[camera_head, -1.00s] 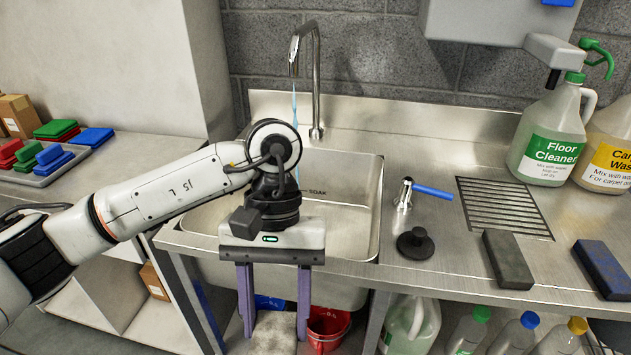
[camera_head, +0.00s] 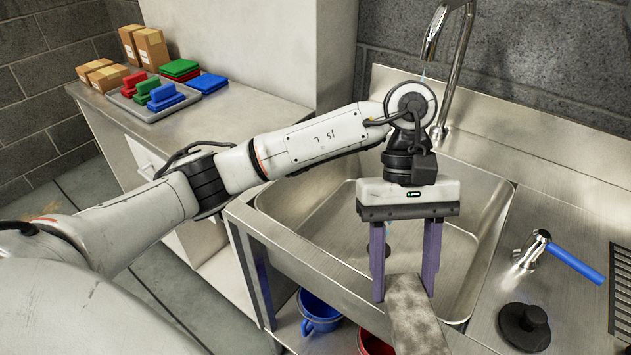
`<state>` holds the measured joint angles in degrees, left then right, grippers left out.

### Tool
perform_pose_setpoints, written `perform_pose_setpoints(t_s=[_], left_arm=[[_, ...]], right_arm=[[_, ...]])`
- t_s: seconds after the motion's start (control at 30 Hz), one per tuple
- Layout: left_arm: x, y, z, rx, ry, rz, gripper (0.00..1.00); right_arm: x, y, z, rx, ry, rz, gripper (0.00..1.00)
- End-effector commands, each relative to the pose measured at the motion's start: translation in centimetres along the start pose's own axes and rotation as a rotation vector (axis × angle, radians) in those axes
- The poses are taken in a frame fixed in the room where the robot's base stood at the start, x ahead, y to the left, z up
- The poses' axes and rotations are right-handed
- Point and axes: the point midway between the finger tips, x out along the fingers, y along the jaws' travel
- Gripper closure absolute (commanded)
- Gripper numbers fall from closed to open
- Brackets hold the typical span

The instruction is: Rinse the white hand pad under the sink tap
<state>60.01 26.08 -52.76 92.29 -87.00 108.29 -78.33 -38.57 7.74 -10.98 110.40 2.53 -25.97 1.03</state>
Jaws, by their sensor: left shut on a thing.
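My left gripper (camera_head: 405,278) points down and is shut on the white hand pad (camera_head: 414,320), which looks greyish and speckled. The pad shows below the fingers, in front of the sink's near edge in the picture; its lower end reaches toward the bottom of the view. I cannot tell how high it is over the rim. The metal sink (camera_head: 330,205) lies behind the gripper. The tap (camera_head: 458,65) rises at the back of the sink, and a bit of blue water shows by its spout; the rest is hidden by my arm. My right gripper is not in view.
A blue-handled lever (camera_head: 570,262) and a black plug (camera_head: 524,325) stand on the counter right of the sink. A blue bucket (camera_head: 318,312) and a red bucket (camera_head: 372,343) sit below. A tray (camera_head: 150,112) of coloured pads lies on the left counter.

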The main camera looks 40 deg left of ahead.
Motion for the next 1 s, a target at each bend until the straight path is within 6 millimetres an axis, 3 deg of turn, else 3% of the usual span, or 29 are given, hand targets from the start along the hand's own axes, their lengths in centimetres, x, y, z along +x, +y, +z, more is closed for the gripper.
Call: perform_pose_setpoints(t_s=[0.03,0.17,0.4,0.5,0.73,1.0], left_arm=[[0.6,-0.6,-1.9,-0.155,-0.032,0.087,0.75],[-0.6,-1.9,-5.6,-0.539,-0.098,0.334,0.75],[-4.9,-6.8,-12.2,-1.132,-0.189,0.823,0.75],[-7.2,-9.1,-13.8,-1.309,-0.21,1.013,0.75],[-11.1,-11.8,-14.5,-1.504,-0.236,1.259,0.75],[-12.8,-11.2,-14.5,-1.54,-0.254,1.302,0.75]], right_arm=[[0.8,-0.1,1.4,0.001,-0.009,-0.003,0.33],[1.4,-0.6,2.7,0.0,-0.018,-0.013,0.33],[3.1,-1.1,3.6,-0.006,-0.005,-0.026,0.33],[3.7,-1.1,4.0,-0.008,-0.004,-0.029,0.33],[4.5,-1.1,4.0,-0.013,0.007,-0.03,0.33],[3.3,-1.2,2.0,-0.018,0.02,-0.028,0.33]])
